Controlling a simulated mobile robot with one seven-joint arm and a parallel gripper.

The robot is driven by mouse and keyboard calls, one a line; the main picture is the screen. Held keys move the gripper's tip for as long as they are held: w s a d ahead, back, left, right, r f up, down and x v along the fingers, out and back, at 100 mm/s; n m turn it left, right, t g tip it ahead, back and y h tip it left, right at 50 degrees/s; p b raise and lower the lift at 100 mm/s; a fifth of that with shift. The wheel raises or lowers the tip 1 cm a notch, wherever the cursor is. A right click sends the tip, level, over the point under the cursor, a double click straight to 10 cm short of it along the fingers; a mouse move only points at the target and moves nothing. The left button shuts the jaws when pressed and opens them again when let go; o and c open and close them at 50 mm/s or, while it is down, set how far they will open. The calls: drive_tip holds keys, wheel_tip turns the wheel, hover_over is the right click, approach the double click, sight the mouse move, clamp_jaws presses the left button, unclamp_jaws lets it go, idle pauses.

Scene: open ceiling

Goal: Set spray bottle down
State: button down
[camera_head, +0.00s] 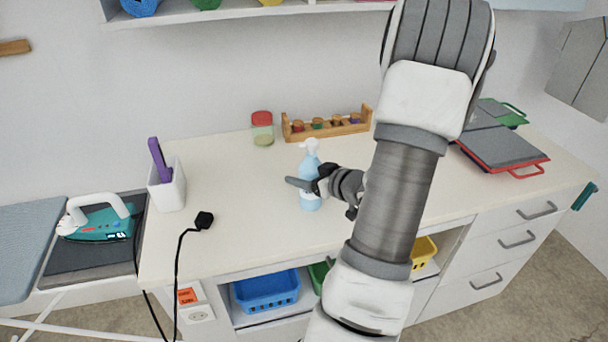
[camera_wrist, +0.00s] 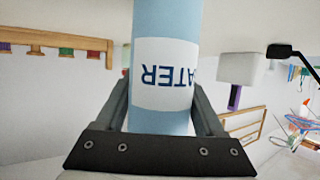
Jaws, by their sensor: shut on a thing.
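A light blue spray bottle (camera_head: 310,195) with a white spray head is upright over the middle of the white counter (camera_head: 240,235). My gripper (camera_head: 308,184) is shut on the bottle's body from the right. In the wrist view the bottle (camera_wrist: 165,25) with its white "WATER" label stands between the two fingers of my gripper (camera_wrist: 162,110). The label reads upside down there. I cannot tell whether the bottle's base touches the counter, and part of its body is hidden by the fingers.
A jar with a red lid (camera_head: 262,129) and a wooden spool rack (camera_head: 327,124) stand behind. A white cup (camera_head: 167,187) with a purple-handled tool and a black plug (camera_head: 204,220) are to the left. Red-edged trays (camera_head: 503,150) lie right. The counter around the bottle is clear.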

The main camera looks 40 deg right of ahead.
unclamp_jaws()
drive_tip(key=shift+r, duration=0.2)
drive_tip(key=p+v, duration=0.2)
drive_tip(key=v, duration=1)
